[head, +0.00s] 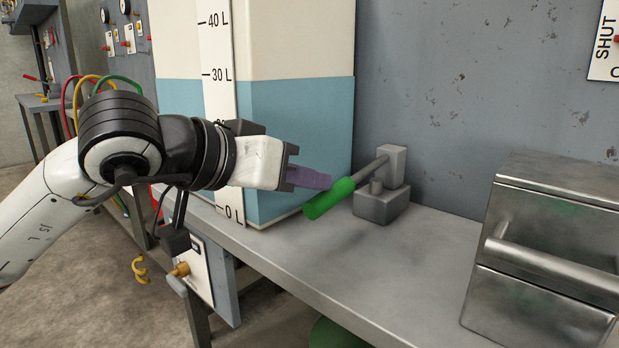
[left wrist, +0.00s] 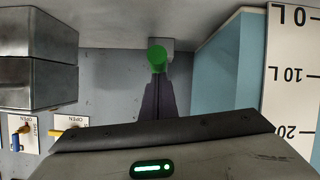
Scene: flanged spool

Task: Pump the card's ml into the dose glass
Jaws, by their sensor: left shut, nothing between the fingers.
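A hand pump with a grey block (head: 381,204) stands on the bench beside the tank. Its lever ends in a green grip (head: 329,198) that points left toward my gripper. My left gripper (head: 328,178) is shut and empty, its purple fingers close to the green grip. In the left wrist view, the shut fingertips (left wrist: 158,80) lie just below the round end of the green grip (left wrist: 157,56). I cannot tell whether they touch it. No card with a ml figure and no dose glass can be made out. My right gripper is not in view.
A cream and blue tank (head: 300,125) with a litre scale (head: 220,80) stands behind my left gripper. A metal box with a bar handle (head: 545,255) is at the right. The bench top (head: 330,265) between them is clear. A SHUT sign (head: 604,45) hangs on the wall.

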